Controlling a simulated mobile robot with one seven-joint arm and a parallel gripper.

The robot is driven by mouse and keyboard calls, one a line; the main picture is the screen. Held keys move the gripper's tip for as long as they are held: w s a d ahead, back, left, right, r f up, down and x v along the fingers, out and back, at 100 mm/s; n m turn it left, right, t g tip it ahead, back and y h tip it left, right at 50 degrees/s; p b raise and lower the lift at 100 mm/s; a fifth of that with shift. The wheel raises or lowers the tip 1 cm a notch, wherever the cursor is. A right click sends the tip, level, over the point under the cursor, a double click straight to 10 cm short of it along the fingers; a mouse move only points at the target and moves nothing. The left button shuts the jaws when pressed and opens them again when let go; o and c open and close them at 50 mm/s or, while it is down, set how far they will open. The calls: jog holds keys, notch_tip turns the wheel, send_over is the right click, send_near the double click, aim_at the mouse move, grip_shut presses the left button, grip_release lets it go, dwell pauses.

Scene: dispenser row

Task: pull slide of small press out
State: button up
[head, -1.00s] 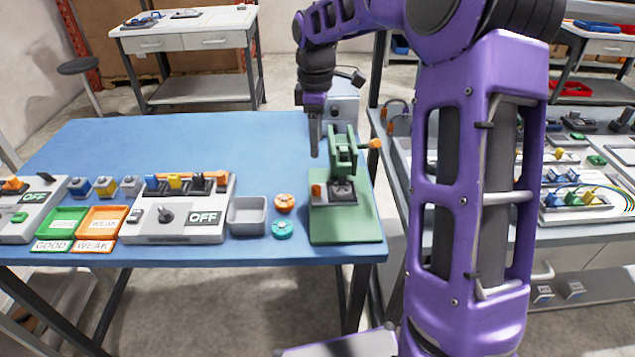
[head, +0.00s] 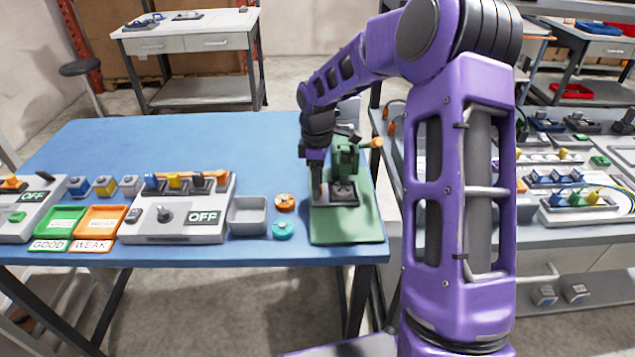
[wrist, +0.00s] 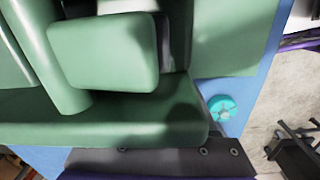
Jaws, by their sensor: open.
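The small green press (head: 345,158) stands on its green base plate (head: 345,228) at the right end of the blue table. Its dark slide (head: 346,193) lies low, under the press head. My gripper (head: 318,188) is open and points down at the left end of the slide, where it covers the orange knob. I cannot tell whether the fingers touch the knob. In the wrist view the green press body (wrist: 105,50) fills much of the picture at close range, and the knob does not show.
A teal disc (head: 283,229), an orange disc (head: 284,202) and a grey tray (head: 247,215) lie left of the press. An orange-tipped lever (head: 376,143) sticks out at the press's right. The table behind the tray is clear.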

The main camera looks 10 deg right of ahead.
grip_shut()
dwell(1.3)
